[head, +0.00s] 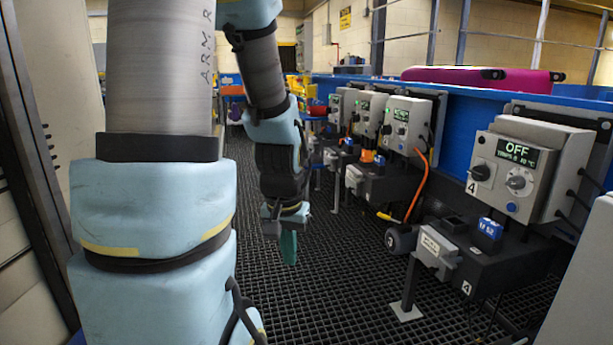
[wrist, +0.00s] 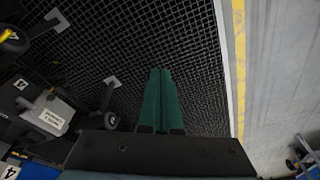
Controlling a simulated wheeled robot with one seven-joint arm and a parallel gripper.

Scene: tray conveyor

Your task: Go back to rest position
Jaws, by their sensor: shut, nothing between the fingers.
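My gripper (head: 288,247) hangs pointing down over the black grated floor in the middle of the head view. Its green fingers are together with nothing between them. In the wrist view the closed fingers (wrist: 160,75) show against the grating, clear of other things. My arm, with pale blue padding, fills the left of the head view and hides part of the scene behind it.
Grey control boxes line the blue conveyor (head: 470,110) on the right. The nearest box (head: 520,165) reads OFF. An orange cable (head: 420,185) hangs from another. A magenta case (head: 480,77) lies on the conveyor. The grated floor (head: 335,270) is clear below my gripper.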

